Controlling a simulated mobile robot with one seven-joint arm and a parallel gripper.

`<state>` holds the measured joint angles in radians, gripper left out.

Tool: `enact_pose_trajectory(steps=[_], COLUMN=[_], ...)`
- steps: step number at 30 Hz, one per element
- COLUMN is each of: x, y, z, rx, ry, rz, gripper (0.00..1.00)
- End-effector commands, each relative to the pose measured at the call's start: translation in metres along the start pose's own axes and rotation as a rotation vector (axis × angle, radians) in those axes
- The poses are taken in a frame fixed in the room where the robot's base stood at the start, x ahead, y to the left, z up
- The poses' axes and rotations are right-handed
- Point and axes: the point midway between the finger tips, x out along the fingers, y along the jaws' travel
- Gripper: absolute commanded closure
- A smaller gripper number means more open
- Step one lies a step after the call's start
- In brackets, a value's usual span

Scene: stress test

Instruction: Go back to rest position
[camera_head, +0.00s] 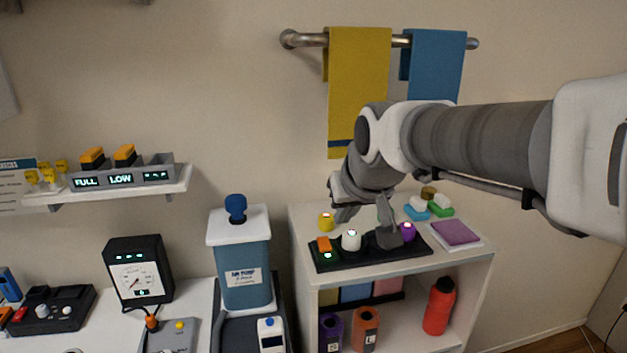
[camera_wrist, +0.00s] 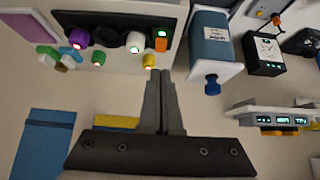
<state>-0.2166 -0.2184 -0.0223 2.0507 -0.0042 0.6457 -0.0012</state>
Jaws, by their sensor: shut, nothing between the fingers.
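My gripper (camera_head: 362,222) reaches in from the right in the head view and hangs over the top of the white shelf unit (camera_head: 302,262). In the wrist view my gripper (camera_wrist: 161,76) has its two fingers together and nothing between them. Below and behind it in the head view is a black tray (camera_head: 338,264) with a white knob (camera_head: 351,240), an orange block (camera_head: 324,244) and a purple knob (camera_head: 407,231). Part of the tray is hidden by the gripper. A yellow item (camera_head: 326,221) stands just behind the tray.
A yellow towel (camera_head: 358,85) and a blue towel (camera_head: 436,65) hang from a wall rail (camera_head: 300,39) behind my arm. A blue canister (camera_head: 243,270) stands left of the shelf unit. A gauge box (camera_head: 139,272) is farther left, below a wall shelf (camera_head: 120,187). A red bottle (camera_head: 439,306) stands on the lower shelf.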

Motion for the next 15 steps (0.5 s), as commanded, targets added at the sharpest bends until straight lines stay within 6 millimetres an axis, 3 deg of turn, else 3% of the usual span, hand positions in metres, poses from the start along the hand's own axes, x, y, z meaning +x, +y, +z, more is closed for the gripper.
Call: enact_pose_trajectory(steps=[5, 9, 15], x=[-0.023, -0.048, -0.07], y=[0.015, 0.03, 0.04], z=[0.035, 0.089, 0.162], rx=[0.032, 0.076, 0.132], ry=[-0.025, -0.07, -0.132], rz=[0.022, 0.052, 0.088], gripper=[1.0, 1.0, 1.0])
